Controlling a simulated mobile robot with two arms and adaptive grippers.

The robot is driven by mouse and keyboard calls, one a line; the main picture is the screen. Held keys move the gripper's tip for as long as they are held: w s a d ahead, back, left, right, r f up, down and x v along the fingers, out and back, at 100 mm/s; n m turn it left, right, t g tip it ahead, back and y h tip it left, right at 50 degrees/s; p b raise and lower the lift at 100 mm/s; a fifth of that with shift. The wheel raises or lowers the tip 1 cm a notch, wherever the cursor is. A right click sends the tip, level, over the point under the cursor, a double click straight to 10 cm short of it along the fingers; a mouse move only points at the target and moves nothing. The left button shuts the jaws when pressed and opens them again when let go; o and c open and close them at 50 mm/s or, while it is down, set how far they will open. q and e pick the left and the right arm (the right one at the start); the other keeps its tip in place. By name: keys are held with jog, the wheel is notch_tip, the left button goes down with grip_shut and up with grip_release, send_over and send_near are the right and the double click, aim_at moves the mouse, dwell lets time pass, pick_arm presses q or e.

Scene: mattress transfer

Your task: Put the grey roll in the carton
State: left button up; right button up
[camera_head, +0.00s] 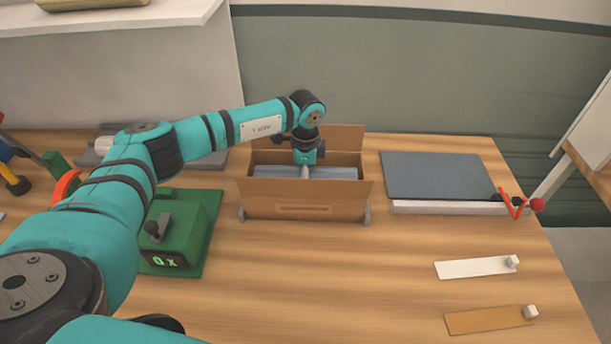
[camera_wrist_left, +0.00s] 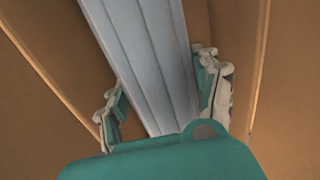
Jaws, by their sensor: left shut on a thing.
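In the left wrist view the ribbed grey roll (camera_wrist_left: 145,50) runs between the two fingers of my left gripper (camera_wrist_left: 162,98), with carton walls (camera_wrist_left: 45,95) on both sides. Whether the roll touches the carton floor is hidden. My right gripper is not in view.
A green device (camera_head: 190,240) with a lit display stands left of the carton. A dark grey board (camera_head: 435,172) with a red-handled bar lies to the right. A white strip (camera_head: 470,268) and a tan strip (camera_head: 485,320) lie front right. The table before the carton is clear.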

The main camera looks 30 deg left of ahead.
pick_arm(q)
jog(key=shift+f+b, duration=0.3)
jog(key=shift+f, duration=0.25)
jog(key=o, duration=1.6)
jog(key=shift+r, duration=0.4)
notch_tip(320, 180, up, 12)
jog(key=shift+r+b, duration=0.25)
jog(key=shift+b, duration=0.85)
